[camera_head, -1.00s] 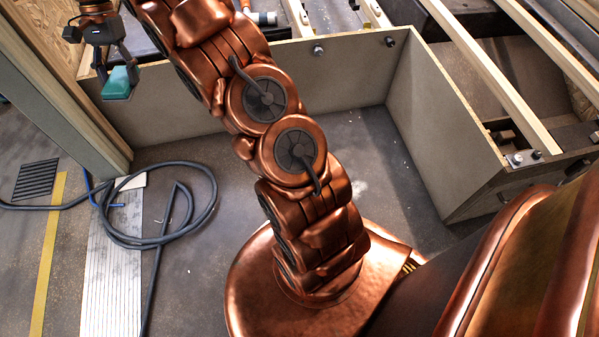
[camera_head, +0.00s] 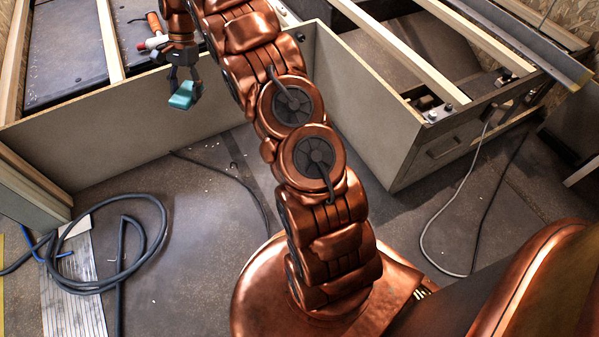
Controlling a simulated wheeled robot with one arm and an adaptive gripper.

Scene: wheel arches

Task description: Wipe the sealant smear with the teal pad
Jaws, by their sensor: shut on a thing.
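My gripper (camera_head: 184,88) is at the upper left of the head view, fingers pointing down. It is shut on the teal pad (camera_head: 182,97), a small block between its dark fingertips. The pad hangs in the air in front of the grey wall panel (camera_head: 130,128), apart from any surface as far as I can tell. I cannot make out a sealant smear in this view. My copper arm covers part of the middle of the picture.
Wooden beams (camera_head: 395,48) span dark panels behind the wall. A red-handled tool (camera_head: 152,42) lies near the wall's top edge. A dark hose (camera_head: 125,250) coils on the floor at left. A thin cable (camera_head: 425,245) lies at right. The floor between is mostly clear.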

